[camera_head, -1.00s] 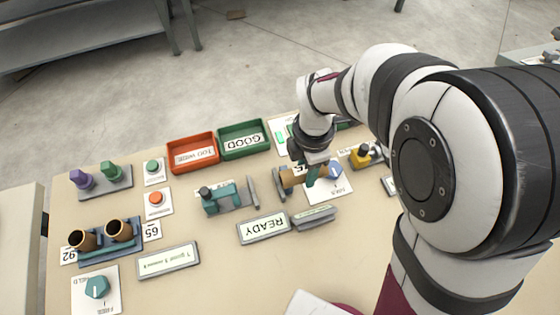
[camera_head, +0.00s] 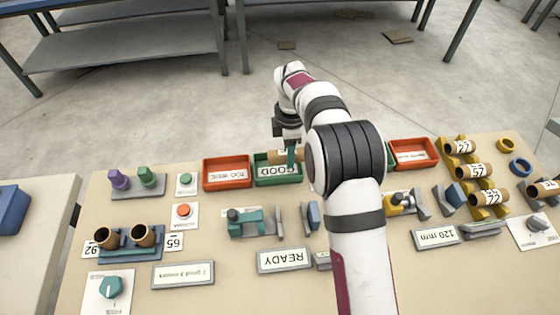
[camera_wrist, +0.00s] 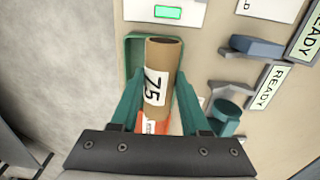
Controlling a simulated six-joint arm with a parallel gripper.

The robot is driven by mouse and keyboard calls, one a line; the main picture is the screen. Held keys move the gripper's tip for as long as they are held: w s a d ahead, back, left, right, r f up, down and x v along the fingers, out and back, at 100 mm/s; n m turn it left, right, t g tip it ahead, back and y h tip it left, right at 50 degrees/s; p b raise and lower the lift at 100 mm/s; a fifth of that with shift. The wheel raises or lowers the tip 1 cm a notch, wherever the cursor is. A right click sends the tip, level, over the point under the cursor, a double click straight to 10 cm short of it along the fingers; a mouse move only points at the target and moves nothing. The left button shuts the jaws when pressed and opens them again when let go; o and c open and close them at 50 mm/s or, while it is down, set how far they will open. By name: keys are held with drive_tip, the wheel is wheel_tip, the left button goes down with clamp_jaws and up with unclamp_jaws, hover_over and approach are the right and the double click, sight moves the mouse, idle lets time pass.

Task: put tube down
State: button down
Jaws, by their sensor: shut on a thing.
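A brown cardboard tube with a white label reading 75 (camera_wrist: 157,82) is between the teal fingers of my gripper (camera_wrist: 160,100) in the wrist view. My gripper (camera_head: 287,158) is shut on the tube. In the head view the tube (camera_head: 277,155) shows in part beside the fingers, above the green GOOD tray (camera_head: 262,181). In the wrist view the green tray (camera_wrist: 134,42) lies under the tube. I cannot tell whether the tube touches the tray.
A red tray (camera_head: 227,186) stands left of the green one, and another red tray (camera_head: 413,153) is to the right. A rack of labelled tubes (camera_head: 473,172) is at the right. A teal-grey winder fixture (camera_head: 250,222) and the READY sign (camera_head: 284,260) lie nearer.

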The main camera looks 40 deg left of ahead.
sight(279, 170)
drive_tip(key=shift+s+a+f, duration=0.2)
drive_tip(key=shift+a+f, duration=0.2)
drive_tip(key=shift+a, duration=0.2)
drive_tip(key=shift+s+a+f, duration=0.2)
drive_tip(key=shift+a+f, duration=0.2)
drive_tip(key=shift+a, duration=0.2)
drive_tip(key=shift+f, duration=1.95)
drive_tip(key=shift+f, duration=0.3)
drive_tip(key=c, duration=0.7)
unclamp_jaws()
